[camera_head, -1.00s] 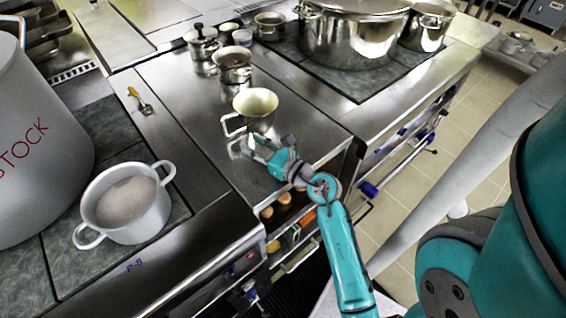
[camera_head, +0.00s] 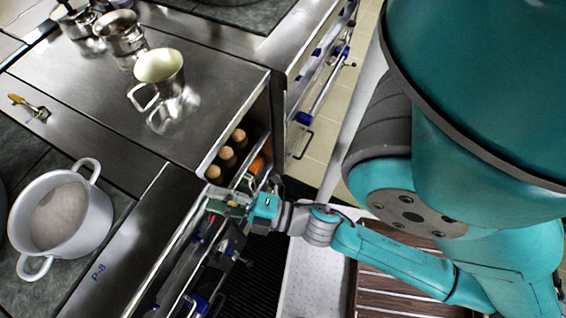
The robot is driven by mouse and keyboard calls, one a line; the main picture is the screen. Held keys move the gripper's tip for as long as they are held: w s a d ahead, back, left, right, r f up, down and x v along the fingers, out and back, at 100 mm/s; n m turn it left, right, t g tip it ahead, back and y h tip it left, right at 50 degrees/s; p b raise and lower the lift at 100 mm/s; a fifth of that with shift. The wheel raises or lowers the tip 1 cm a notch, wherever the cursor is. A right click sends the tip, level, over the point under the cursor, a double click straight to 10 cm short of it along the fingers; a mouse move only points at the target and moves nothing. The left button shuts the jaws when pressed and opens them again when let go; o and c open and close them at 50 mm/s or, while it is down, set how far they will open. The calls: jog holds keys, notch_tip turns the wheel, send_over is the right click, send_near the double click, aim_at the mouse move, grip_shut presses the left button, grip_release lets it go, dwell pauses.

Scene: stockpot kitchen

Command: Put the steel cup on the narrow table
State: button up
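A metal cup with one handle and a cream-looking inside (camera_head: 162,72) stands upright on the steel counter (camera_head: 205,60); it looks like the steel cup. My gripper (camera_head: 222,206) is apart from it, low and to the right, in front of the counter's edge near an open shelf. Its fingers are small and mixed with the clutter behind, so I cannot tell whether they are open. I cannot identify the narrow table with certainty; a brown slatted surface (camera_head: 395,290) shows at the bottom, partly hidden by my arm.
A small steel pot (camera_head: 120,38) stands behind the cup. A white two-handled pot (camera_head: 85,222) sits on the dark hob at left. A yellow-handled brush (camera_head: 30,107) lies nearby. Several brown round-topped items (camera_head: 227,157) sit in the open shelf. Blue-ended rails (camera_head: 325,85) edge the counter.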

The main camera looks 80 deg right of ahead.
jog(key=s+f+m+g, duration=0.1)
jog(key=s+m+g, duration=0.1)
jog(key=s+m, duration=0.4)
jog(key=s+a+f+m+g, duration=0.1)
jog(key=s+f+m+g, duration=0.1)
jog(key=s+m, duration=0.5)
jog(key=shift+s+a+f+m+g, duration=0.25)
jog(key=shift+s+a+m+g, duration=0.05)
jog(key=shift+s+g, duration=0.2)
